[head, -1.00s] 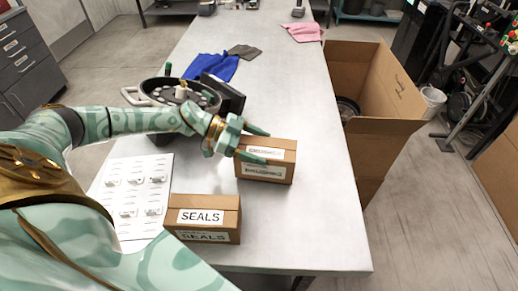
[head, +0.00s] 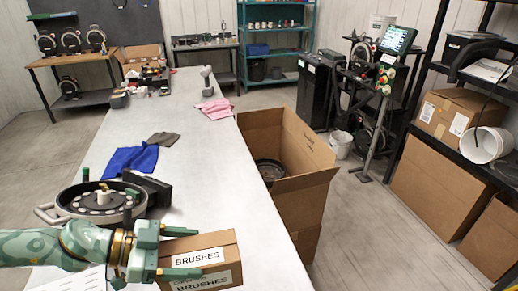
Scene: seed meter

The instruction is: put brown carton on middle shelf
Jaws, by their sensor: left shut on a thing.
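The brown carton (head: 222,243), labelled BRUSHES, is at the bottom of the head view, near the right side of the table. My left gripper (head: 184,252) is shut on it, reaching in from the left with one finger along each side. I cannot tell whether the carton touches the table. A black rack (head: 425,75) stands at the right. One of its shelves (head: 483,150) bears another taped brown carton (head: 455,116) and a white bucket (head: 489,145). My right gripper is not in view.
The grey table (head: 215,160) bears a round black seed-meter part (head: 98,203), a blue cloth (head: 131,158) and a pink cloth (head: 215,108). A large open box (head: 305,195) stands along its right side. A screen on a stand (head: 397,40) and a small bin (head: 340,144) stand beyond, with floor between.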

